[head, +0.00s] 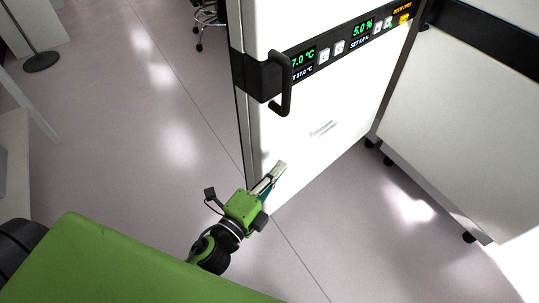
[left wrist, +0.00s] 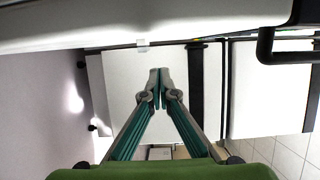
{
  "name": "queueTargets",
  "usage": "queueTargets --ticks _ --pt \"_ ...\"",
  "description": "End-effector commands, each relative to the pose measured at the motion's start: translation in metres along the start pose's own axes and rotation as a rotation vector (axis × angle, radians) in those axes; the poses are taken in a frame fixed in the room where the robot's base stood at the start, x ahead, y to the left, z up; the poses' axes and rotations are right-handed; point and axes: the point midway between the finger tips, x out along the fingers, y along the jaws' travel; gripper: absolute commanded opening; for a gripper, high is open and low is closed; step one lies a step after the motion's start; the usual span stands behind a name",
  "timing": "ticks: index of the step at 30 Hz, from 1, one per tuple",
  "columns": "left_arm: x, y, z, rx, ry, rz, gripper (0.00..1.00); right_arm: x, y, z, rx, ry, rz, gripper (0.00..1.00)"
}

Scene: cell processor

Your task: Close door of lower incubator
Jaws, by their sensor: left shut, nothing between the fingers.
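The white door of the lower incubator (head: 330,125) fills the middle of the head view. It has a black handle (head: 284,85) and a black control strip with green digits and an orange indicator. My right gripper is not in view.
A white cabinet on black casters (head: 455,130) stands to the right. A stool base (head: 208,18) and a round stand foot (head: 42,61) are at the back. The grey floor (head: 130,150) left of the incubator is clear.

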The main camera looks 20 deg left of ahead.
Motion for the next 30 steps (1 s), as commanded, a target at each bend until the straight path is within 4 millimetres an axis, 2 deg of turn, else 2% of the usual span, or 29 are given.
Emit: queueTargets --ticks 1,3,6,12,26,30 --pt "0.009 -0.002 0.0 0.002 0.001 -0.003 0.0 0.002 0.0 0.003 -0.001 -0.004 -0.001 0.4" --pt "0.016 -0.001 0.006 0.004 0.0 0.0 0.0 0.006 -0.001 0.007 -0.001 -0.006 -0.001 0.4" --pt "0.018 -0.001 0.022 0.004 0.0 0.001 0.0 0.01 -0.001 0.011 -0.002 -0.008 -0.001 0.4" --pt "0.022 0.0 0.037 0.0 0.0 0.001 0.0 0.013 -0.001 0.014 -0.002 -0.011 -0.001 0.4" --pt "0.022 0.001 0.04 0.0 0.001 0.001 0.0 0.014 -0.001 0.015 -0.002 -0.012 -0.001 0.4" --pt "0.024 0.001 0.046 0.002 0.011 0.001 0.0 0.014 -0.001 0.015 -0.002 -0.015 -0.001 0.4"
